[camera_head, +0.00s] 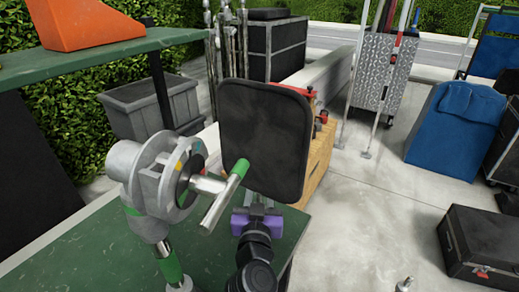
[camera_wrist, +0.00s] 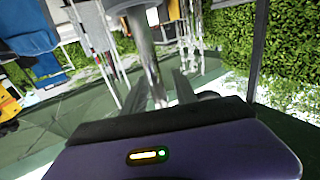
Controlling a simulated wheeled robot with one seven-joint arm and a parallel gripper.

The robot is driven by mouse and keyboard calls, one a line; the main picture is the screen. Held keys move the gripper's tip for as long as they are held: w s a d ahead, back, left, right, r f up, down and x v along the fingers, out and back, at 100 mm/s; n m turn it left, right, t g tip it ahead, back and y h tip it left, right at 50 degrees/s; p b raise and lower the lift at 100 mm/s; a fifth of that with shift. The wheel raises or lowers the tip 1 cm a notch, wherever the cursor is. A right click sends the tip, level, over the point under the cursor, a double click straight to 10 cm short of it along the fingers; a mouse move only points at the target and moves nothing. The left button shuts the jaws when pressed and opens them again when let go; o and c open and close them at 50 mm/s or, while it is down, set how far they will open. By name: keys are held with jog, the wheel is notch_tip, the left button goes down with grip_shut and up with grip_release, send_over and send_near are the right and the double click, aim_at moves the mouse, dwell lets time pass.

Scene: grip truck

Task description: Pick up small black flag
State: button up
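The small black flag (camera_head: 265,135) is a dark panel with rounded corners. It stands upright in the middle of the head view. A grey metal grip head (camera_head: 152,172) with a T-shaped handle (camera_head: 215,205) and green end is to its left and partly in front of it. My purple gripper (camera_head: 256,208) is at the flag's lower edge, pointing up; I cannot tell if it touches. In the wrist view my gripper's fingers (camera_wrist: 160,88) look spread apart, with a metal post (camera_wrist: 145,50) showing beyond and between them. The flag is not clearly recognisable there.
A green worktop (camera_head: 95,250) lies under the grip head. A green shelf (camera_head: 110,52) with an orange wedge (camera_head: 85,22) is at upper left. A wooden crate (camera_head: 320,155) is behind the flag. A black case (camera_head: 480,245) and blue bag (camera_head: 455,125) stand at right; open floor lies between.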

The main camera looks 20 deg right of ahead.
grip_shut()
